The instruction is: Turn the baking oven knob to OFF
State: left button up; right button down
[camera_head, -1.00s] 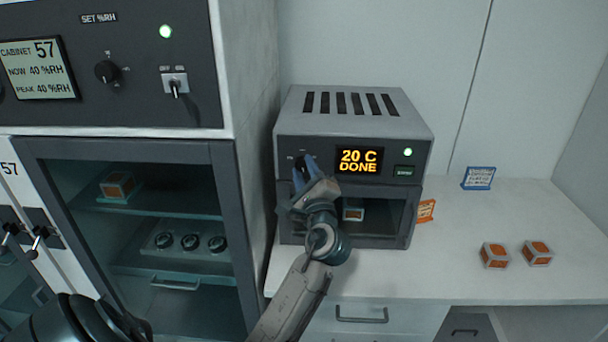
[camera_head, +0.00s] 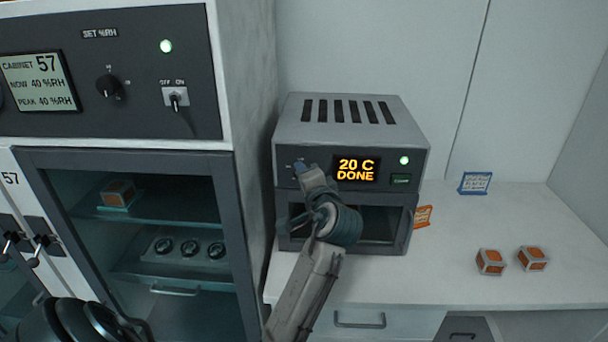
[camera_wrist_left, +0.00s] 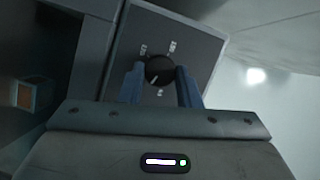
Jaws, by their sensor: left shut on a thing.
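The baking oven (camera_head: 350,126) stands on the white counter, its display reading "20 C DONE" with a green light lit. Its knob is hidden behind my gripper in the head view. In the left wrist view the round black knob (camera_wrist_left: 160,70) sits between two blue fingers, with a pale pointer mark and small labels around it, too blurred to read surely. My left gripper (camera_head: 305,170) is at the oven's front panel, left of the display; in the wrist view its fingers (camera_wrist_left: 161,82) are shut on the knob. My right gripper is not in view.
A tall humidity cabinet (camera_head: 225,60) stands close on the left. Two orange-sided cubes (camera_head: 511,260) lie on the counter (camera_head: 440,285) at right. A blue sign (camera_head: 475,183) and an orange sign (camera_head: 422,216) stand near the oven. The counter's right side is mostly clear.

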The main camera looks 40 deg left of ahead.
pick_arm(q)
jog(key=n+t+h+p, duration=0.1)
jog(key=n+h, duration=0.2)
jog(key=n, duration=0.2)
jog(key=n+t+h+p, duration=0.1)
jog(key=n+h, duration=0.1)
jog(key=n, duration=0.3)
jog(key=s+a+n+t+h+p, duration=0.1)
jog(key=n+h, duration=0.2)
jog(key=n, duration=0.2)
jog(key=shift+a+r+t+h, duration=0.1)
jog(key=shift+t+h, duration=0.2)
jog(key=shift+t, duration=0.1)
jog(key=shift+n, duration=0.3)
dwell(0.4)
jog(key=o, duration=1)
jog(key=shift+r, duration=0.1)
jog(key=shift+c, duration=0.2)
